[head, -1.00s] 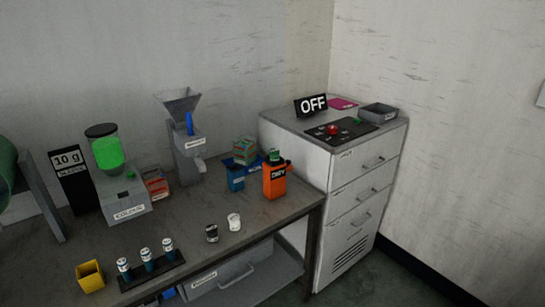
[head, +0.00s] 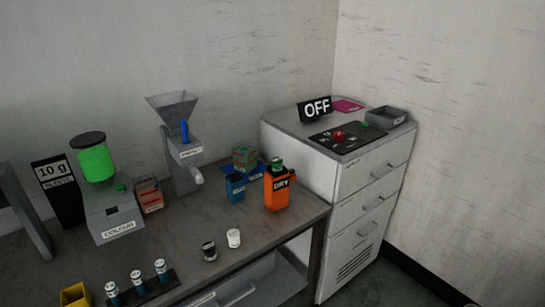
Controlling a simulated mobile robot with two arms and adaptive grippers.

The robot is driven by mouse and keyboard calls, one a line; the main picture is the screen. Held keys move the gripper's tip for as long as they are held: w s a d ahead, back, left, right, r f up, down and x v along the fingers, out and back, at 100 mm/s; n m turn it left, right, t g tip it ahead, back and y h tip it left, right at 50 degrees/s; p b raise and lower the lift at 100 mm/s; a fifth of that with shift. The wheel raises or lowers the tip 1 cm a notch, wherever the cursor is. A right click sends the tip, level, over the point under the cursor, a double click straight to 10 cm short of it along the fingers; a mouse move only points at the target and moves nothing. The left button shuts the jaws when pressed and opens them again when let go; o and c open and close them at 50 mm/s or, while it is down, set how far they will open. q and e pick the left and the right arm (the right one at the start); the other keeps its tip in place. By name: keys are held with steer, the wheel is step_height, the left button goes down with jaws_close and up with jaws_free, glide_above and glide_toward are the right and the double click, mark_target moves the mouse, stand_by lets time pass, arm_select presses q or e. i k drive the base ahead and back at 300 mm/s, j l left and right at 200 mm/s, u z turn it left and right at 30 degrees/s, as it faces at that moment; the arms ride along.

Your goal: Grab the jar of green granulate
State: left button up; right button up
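The jar of green granulate (head: 97,163) is bright green with a dark lid. It stands upright on top of the grey box labelled COLOUR (head: 115,217), on the left part of the workbench. Neither of my grippers shows in the head view, so I cannot tell what they hold.
A black 10 g display (head: 60,188) stands left of the jar, and a grey hopper machine (head: 183,150) to its right. An orange DRY container (head: 277,193), a blue container (head: 235,188) and several small vials stand on the bench (head: 180,238). A white cabinet (head: 350,190) stands right.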

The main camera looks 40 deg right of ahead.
mark_target(277, 162)
steer(key=i+l, duration=0.15)
steer(key=l, duration=0.25)
steer(key=i+l+u, duration=0.1)
steer(key=l, duration=0.25)
steer(key=i+l, duration=0.2)
steer(key=l, duration=0.2)
steer(key=i+l+u, duration=0.1)
steer(key=l, duration=0.3)
steer(key=i+l, duration=0.15)
steer(key=l, duration=0.25)
steer(key=i+l+u, duration=0.1)
steer(key=l, duration=0.3)
